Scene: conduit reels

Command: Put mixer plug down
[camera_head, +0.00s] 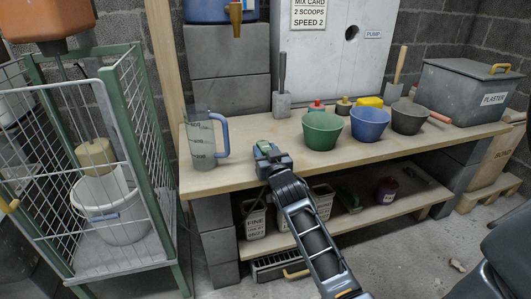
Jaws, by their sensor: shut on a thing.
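My arm reaches up from the bottom of the view to the front edge of the wooden bench (230,178). My gripper (267,152) is at that edge, right of the clear measuring jug. The gripper hides most of the plug. I cannot tell whether the plug touches the bench top or is just above it.
The jug (202,140) stands to the left; green (322,131), blue (369,125) and dark (409,118) bowls stand to the right. A trowel (281,95) is behind. A wire cage (126,170) with a mixer and bucket (108,215) is at left.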

